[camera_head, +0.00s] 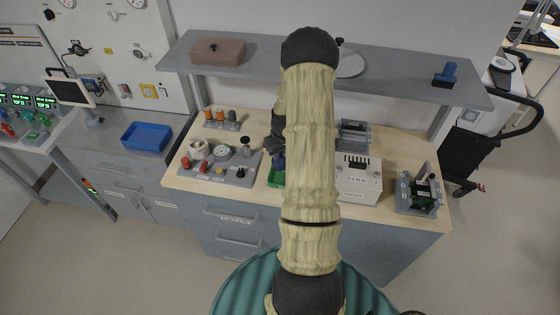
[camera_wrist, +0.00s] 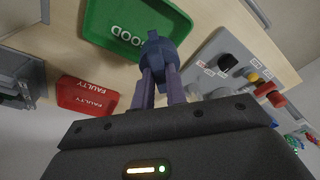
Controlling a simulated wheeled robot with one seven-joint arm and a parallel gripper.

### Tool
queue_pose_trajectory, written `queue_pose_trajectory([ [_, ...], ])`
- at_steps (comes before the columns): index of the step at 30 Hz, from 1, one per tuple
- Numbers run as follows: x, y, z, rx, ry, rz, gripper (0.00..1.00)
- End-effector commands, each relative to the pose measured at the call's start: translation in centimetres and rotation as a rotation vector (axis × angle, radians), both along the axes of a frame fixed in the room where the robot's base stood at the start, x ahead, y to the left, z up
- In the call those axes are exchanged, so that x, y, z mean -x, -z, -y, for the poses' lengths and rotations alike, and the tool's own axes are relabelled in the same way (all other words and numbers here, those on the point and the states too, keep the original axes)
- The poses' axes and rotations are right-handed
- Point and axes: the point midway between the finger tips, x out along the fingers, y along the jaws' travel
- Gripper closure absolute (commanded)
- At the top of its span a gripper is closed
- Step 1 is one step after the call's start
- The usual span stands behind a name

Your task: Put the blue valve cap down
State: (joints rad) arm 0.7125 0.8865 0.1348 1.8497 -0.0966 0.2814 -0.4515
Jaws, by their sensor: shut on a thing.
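My gripper (camera_wrist: 160,73) is shut on a dark blue valve cap (camera_wrist: 157,48), which has a lobed rim and sits at the fingertips. In the wrist view the cap overlaps the near part of a green tray (camera_wrist: 98,25) marked GOOD. I cannot tell how high the cap is above the tray, or whether they touch. A red tray (camera_wrist: 88,95) marked FAULTY lies beside it. In the head view a small part of the green tray (camera_head: 276,180) shows beside my arm. My arm hides the red tray there.
A grey panel with knobs and buttons (camera_head: 218,170) stands left of the green tray. A white device (camera_head: 358,185) and a grey fixture with a green board (camera_head: 420,194) stand to the right. A shelf (camera_head: 265,62) overhangs the back of the bench. A blue bin (camera_head: 146,137) is farther left.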

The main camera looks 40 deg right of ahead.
Motion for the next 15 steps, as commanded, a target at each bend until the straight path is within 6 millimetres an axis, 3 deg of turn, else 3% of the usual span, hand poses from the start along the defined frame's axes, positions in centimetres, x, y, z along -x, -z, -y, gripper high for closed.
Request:
queue_pose_trajectory([
  [11, 0.3, 3.7, 0.4, -0.003, 0.009, -0.003, 1.0],
  [15, 0.2, 4.1, 0.3, 0.0, 0.006, 0.0, 1.0],
])
